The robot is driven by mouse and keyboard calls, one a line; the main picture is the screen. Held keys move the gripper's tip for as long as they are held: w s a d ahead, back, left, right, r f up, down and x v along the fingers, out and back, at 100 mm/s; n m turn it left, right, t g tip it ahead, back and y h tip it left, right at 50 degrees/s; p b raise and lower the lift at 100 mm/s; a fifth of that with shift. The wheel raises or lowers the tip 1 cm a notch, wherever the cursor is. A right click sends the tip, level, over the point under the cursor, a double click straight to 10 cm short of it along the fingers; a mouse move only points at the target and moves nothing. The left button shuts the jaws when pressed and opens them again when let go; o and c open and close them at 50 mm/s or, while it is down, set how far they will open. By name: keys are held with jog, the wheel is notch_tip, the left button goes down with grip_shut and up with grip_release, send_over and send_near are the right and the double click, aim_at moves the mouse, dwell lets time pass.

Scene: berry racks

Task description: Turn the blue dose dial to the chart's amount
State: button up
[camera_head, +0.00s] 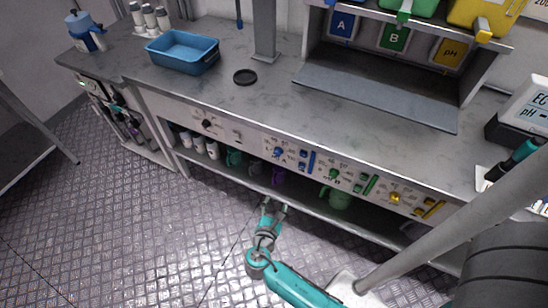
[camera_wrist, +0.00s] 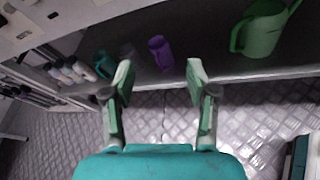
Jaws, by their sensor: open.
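The blue dose dial (camera_head: 278,151) sits on the bench's front panel in the head view, beside blue markings and a blue bar. A green dial (camera_head: 334,174) and a yellow dial (camera_head: 395,198) sit further right on the same panel. My gripper (camera_head: 273,205) is below and in front of the panel, apart from the blue dial. The wrist view shows my gripper (camera_wrist: 158,80) open and empty, facing the lower shelf. The blue dial is not visible in the wrist view. The chart at the upper right is cut off, so its amounts cannot be read.
The lower shelf holds a green jug (camera_wrist: 262,28), a purple cup (camera_wrist: 160,53) and several white bottles (camera_wrist: 75,70). A blue tub (camera_head: 183,52) and a black disc (camera_head: 245,77) are on the benchtop (camera_head: 215,95). The floor before the bench is clear.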

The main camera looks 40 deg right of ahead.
aim_at(276, 155)
jog(key=w+r+n+g+h, duration=0.1)
jog(key=w+r+g+h, duration=0.1)
jog(key=w+r+h, duration=0.45)
jog(key=shift+y, duration=0.75)
jog(key=x, duration=0.3)
jog(key=r+x, duration=0.1)
jog(key=x, duration=0.7)
jog(key=shift+w+a+r, duration=0.1)
jog(key=shift+w+r, duration=0.25)
jog(key=shift+r, duration=0.05)
grip_shut()
